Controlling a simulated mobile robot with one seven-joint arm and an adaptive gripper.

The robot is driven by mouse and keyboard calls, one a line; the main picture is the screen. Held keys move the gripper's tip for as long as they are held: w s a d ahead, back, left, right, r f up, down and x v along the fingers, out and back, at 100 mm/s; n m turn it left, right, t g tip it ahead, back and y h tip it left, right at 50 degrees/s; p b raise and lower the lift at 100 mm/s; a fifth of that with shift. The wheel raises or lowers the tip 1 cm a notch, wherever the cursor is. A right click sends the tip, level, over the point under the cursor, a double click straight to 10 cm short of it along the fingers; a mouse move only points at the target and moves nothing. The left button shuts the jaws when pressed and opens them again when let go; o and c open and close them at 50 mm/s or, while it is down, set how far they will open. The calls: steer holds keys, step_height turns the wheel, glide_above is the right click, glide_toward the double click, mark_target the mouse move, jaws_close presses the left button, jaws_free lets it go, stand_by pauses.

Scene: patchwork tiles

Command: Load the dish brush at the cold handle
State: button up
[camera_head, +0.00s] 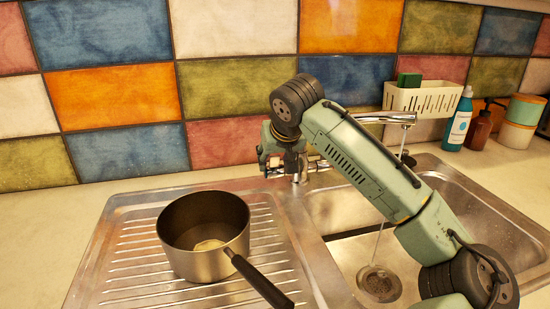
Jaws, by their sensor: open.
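I cannot make out a dish brush in this view. The metal tap (383,118) stands behind the sink, and a thin stream of water falls from its spout to the drain. A handle at the tap's base is partly hidden behind my arm, and I cannot tell whether it is the cold one. My gripper (273,168) is at the wall side of the drainboard, close to the tap's base and left of it. It is small and partly covered by my wrist; it is open, and I see nothing held in it.
A metal pot (193,264) with a dark handle and something pale inside stands on the ribbed drainboard (125,255). A cream caddy (425,100) holds a green sponge (410,80). A blue bottle (459,122), brown bottle (480,130) and canisters (517,134) stand right. The left counter is clear.

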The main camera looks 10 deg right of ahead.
steer(key=v, duration=1.2)
steer(key=shift+a, duration=0.1)
